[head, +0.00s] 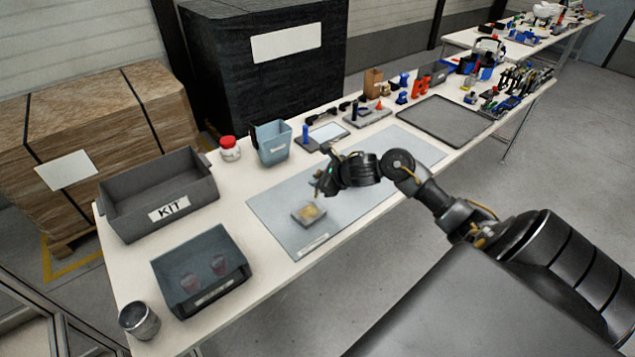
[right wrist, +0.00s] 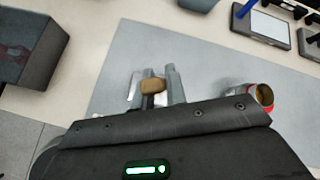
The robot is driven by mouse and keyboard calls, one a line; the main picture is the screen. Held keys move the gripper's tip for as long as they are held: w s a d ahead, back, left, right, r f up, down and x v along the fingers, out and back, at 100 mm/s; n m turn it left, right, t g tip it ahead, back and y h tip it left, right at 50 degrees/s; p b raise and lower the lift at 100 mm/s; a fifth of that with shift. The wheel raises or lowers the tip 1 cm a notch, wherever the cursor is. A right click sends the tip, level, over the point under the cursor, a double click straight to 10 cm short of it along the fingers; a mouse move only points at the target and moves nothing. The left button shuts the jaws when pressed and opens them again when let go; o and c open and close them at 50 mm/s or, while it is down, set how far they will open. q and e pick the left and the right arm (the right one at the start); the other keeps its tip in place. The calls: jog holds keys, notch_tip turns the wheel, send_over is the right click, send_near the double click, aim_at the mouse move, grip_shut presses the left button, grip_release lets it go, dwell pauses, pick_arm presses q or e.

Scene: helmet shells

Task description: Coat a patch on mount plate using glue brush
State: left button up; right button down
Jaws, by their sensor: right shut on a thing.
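The mount plate (head: 297,217) is a small pale square block lying on the grey mat, with a yellowish patch on top. My right gripper (head: 319,183) is above the mat, just behind the plate in the head view. The bristles are hidden. A pale edge (right wrist: 133,88), perhaps the plate, shows beside the fingers. My left gripper is not in view.
The grey mat (head: 275,215) has free room. A KIT bin (head: 120,215), a dark tray (head: 165,280), a metal cup (head: 139,320), a red-lidded jar (head: 229,150) and a blue bin (head: 272,145) stand around it.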

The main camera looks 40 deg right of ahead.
jog(key=shift+r+p, duration=0.95)
jog(key=shift+r, duration=0.85)
jog(key=shift+f, duration=0.15)
jog(key=shift+f+b, duration=0.5)
jog(key=shift+b, duration=0.35)
jog(key=shift+r, duration=0.1)
